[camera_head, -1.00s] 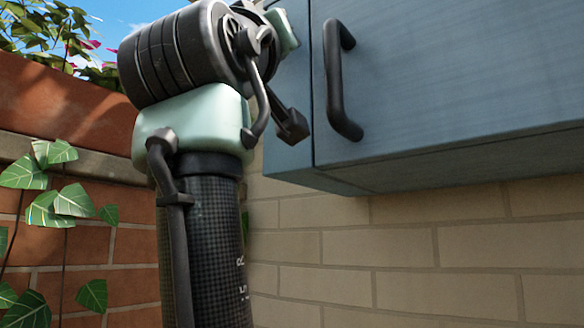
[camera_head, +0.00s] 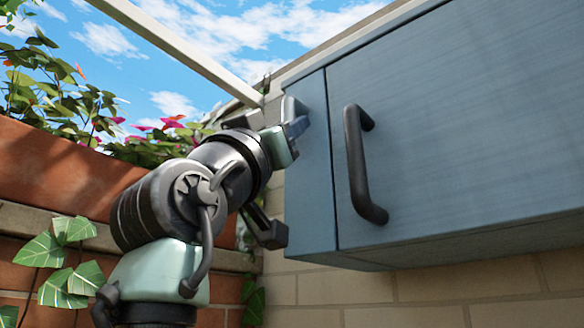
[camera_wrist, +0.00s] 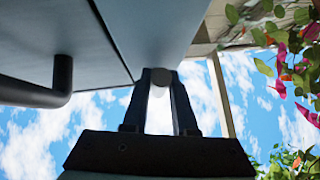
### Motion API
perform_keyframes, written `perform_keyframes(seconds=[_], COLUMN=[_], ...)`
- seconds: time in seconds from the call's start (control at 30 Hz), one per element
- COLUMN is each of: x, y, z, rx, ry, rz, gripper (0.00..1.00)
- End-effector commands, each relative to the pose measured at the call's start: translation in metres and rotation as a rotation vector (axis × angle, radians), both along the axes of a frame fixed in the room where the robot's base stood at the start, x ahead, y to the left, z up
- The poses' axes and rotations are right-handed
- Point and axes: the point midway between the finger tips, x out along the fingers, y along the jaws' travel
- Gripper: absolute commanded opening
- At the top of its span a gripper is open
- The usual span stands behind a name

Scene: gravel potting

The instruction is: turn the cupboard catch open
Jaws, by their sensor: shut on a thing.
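The blue cupboard (camera_head: 450,120) hangs on the wall, its door closed against the narrow left frame strip (camera_head: 312,190). My gripper (camera_head: 295,118) is up at this strip, left of the door's black handle (camera_head: 358,165). In the wrist view my gripper (camera_wrist: 161,80) has its two dark fingers close together around a small grey rounded piece, which looks like the catch (camera_wrist: 161,76). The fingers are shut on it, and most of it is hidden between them. In the head view I cannot make out the catch behind the gripper.
The handle also shows at the left of the wrist view (camera_wrist: 45,92), clear of the fingers. A brick wall (camera_head: 350,290) runs below the cupboard. A planter (camera_head: 40,165) with leafy plants and pink flowers stands at the left. Open sky lies above.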

Motion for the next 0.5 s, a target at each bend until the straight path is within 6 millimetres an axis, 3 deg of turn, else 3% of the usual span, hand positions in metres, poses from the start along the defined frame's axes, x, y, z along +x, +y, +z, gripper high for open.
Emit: perform_keyframes(seconds=[0.03,0.07,0.2,0.5], x=[-0.0002,-0.0003,-0.0004,-0.0007], y=[0.0004,0.0004,0.0003,0.0002], z=[0.0005,0.0006,0.0006,-0.0001], rx=[0.001,0.001,0.0,0.0], ry=[-0.002,-0.003,-0.002,-0.002], rz=[0.004,0.004,0.003,0.002], gripper=[0.0,0.28,0.53,0.56])
